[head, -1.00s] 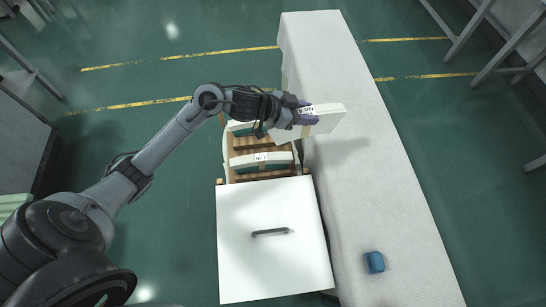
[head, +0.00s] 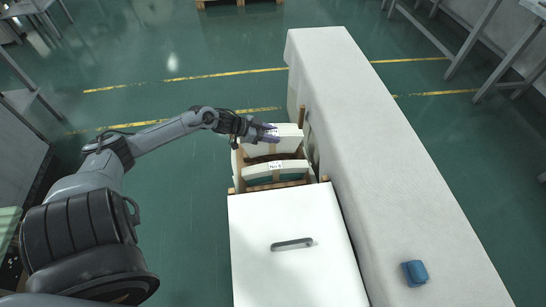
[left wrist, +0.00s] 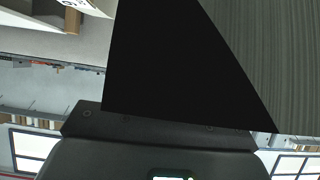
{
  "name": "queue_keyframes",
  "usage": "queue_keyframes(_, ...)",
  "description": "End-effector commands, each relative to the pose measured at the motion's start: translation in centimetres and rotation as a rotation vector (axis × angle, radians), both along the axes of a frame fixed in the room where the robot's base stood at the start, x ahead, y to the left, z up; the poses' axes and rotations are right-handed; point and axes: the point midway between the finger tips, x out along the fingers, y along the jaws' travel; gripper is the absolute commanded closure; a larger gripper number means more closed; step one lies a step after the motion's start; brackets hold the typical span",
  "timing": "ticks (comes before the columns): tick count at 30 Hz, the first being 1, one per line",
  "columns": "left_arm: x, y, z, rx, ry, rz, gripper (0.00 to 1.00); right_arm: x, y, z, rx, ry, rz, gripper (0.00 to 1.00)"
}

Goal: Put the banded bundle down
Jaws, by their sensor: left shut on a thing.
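My left gripper (head: 268,133) is shut on a white banded bundle (head: 289,143) with a small label. The bundle is over the far part of a wooden crate (head: 236,166), beside the white table. I cannot tell whether its underside touches the crate. Another pale bundle (head: 258,171) with a brown band and a label stands in the crate, nearer to me. In the left wrist view a large black shape fills the middle, and the held bundle cannot be made out with certainty. My right gripper is not in view.
A white lid-like surface with a dark handle (head: 292,243) lies just in front of the crate. A long white-covered table (head: 370,150) runs along the right, mostly bare, with a blue block (head: 415,273) near its front. Green floor lies open on the left.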

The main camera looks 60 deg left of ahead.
Motion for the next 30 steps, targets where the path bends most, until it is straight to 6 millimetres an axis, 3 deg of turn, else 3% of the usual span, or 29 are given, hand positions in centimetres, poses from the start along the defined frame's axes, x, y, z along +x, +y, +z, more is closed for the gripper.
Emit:
queue_keyframes(6,0.1,0.0,-3.7,0.000,-0.004,0.001,1.00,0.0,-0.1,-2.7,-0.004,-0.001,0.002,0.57)
queue_keyframes(14,0.1,0.0,-5.4,0.001,-0.003,0.001,1.00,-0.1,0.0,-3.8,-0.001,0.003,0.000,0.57)
queue_keyframes(21,0.1,0.0,-8.2,-0.001,-0.004,0.001,1.00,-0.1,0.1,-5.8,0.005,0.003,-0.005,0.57)
queue_keyframes(30,0.1,0.0,-8.4,0.000,-0.003,0.000,1.00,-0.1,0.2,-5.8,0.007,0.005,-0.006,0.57)
